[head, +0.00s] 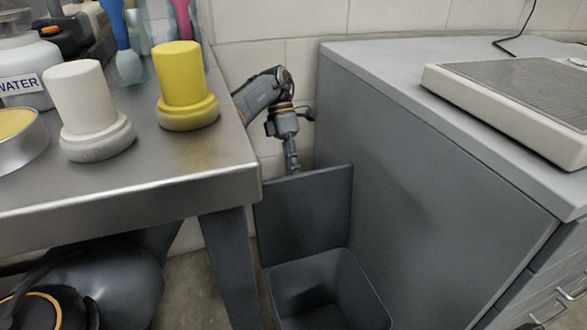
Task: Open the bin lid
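The dark grey bin (374,301) stands on the floor between the steel table and the grey cabinet. Its flat lid (305,215) stands nearly upright at the bin's back edge, so the bin's mouth is uncovered and its dark inside shows. My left gripper (292,166) points down at the top edge of the lid, near its middle. Its fingertips are close to or touching that edge, partly behind it. The fingers look narrow from this side, and I cannot tell whether they are open or shut. My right gripper is not in view.
The steel table (190,190) bears a yellow stopper-like piece (182,80), a white one (80,98) and a WATER bottle (22,75). The cabinet (430,180) closely borders the bin's right side and carries a flat scale (510,95). The gap is narrow, with a block wall behind.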

